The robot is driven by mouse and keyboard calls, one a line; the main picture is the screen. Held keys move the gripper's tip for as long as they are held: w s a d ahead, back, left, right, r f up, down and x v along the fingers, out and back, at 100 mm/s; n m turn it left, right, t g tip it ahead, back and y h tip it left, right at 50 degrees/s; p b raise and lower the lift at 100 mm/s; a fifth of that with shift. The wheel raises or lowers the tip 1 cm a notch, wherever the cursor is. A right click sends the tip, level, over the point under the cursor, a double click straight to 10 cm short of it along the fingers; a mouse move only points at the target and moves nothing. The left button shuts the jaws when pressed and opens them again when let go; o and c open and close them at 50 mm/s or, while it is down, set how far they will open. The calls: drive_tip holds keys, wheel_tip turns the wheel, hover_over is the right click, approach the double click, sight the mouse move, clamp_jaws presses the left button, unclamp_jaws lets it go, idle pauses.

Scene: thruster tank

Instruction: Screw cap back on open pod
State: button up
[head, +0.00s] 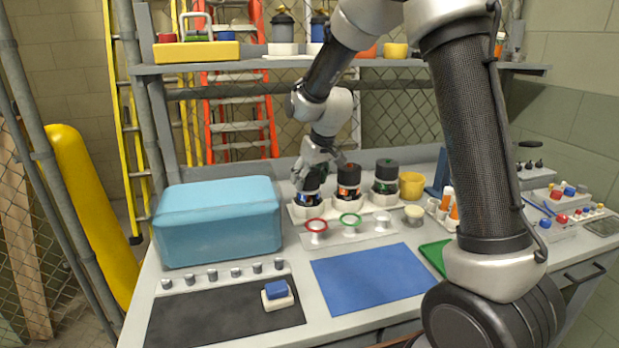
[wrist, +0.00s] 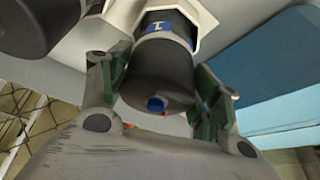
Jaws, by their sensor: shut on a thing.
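Three dark pods stand in a row in white holders on the bench: a blue-banded pod (head: 307,198) at the left, a red-marked pod (head: 349,182) in the middle and a green-marked pod (head: 385,178) at the right. My gripper (head: 314,178) is at the top of the left pod. In the wrist view, its green-padded fingers (wrist: 160,85) are on both sides of a black cap (wrist: 155,85) with a blue centre, shut on it. The cap sits in line with the blue-banded body (wrist: 165,28). I cannot tell whether its thread is engaged.
A red ring (head: 316,226), a green ring (head: 350,220) and a white piece (head: 381,221) are on a strip in front of the pods. A light blue box (head: 218,220) is close on the left. A yellow cup (head: 411,185) stands right. A blue mat (head: 370,279) is clear.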

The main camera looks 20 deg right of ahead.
drive_tip(key=m+h, duration=0.1)
drive_tip(key=m, duration=0.2)
drive_tip(key=m+h, duration=0.2)
drive_tip(key=m, duration=0.4)
drive_tip(key=m+h, duration=0.1)
drive_tip(key=m, duration=0.2)
drive_tip(key=shift+f+g+h, duration=0.1)
drive_tip(key=shift+g+h, duration=0.2)
drive_tip(key=shift+g, duration=0.1)
drive_tip(key=shift+s+d+m+g+h, duration=0.15)
drive_tip(key=shift+m+g+h, duration=0.2)
drive_tip(key=shift+m, duration=0.85)
drive_tip(key=o, duration=1.1)
drive_tip(key=shift+c, duration=0.2)
